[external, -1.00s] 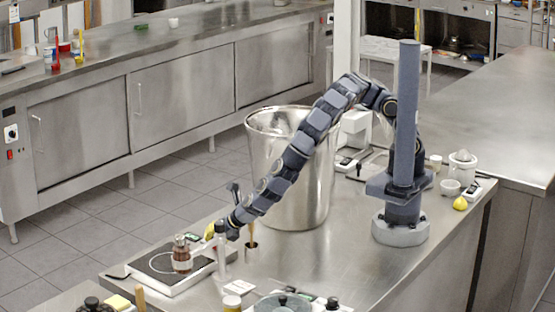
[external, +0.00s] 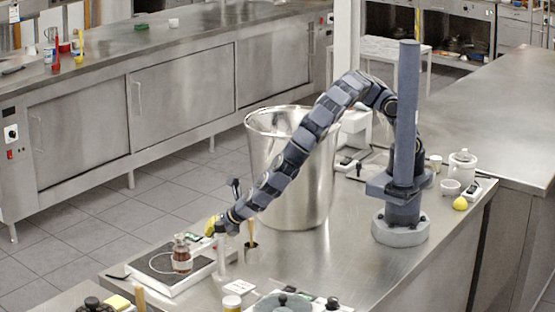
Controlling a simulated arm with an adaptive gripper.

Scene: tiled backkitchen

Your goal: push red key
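No red key can be made out on the near counter. A small device with a greenish display (external: 193,238) lies by the far edge of the hotplate, just left of and below my gripper; its keys are too small to tell. My gripper (external: 214,229) is low over the near counter at the end of the downward-reaching arm. A yellow patch (external: 210,226) shows at its tip; I cannot tell whether it is part of the gripper or a separate thing. The fingers are too small to show whether they are open or shut, or touching the device.
A hotplate (external: 148,272) bearing a reddish-brown bottle (external: 182,261) stands at the left. A clear cylinder (external: 221,262) and a small metal cup (external: 251,251) with a brown stick stand close below my gripper. A big steel pot (external: 311,202) stands behind the arm.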

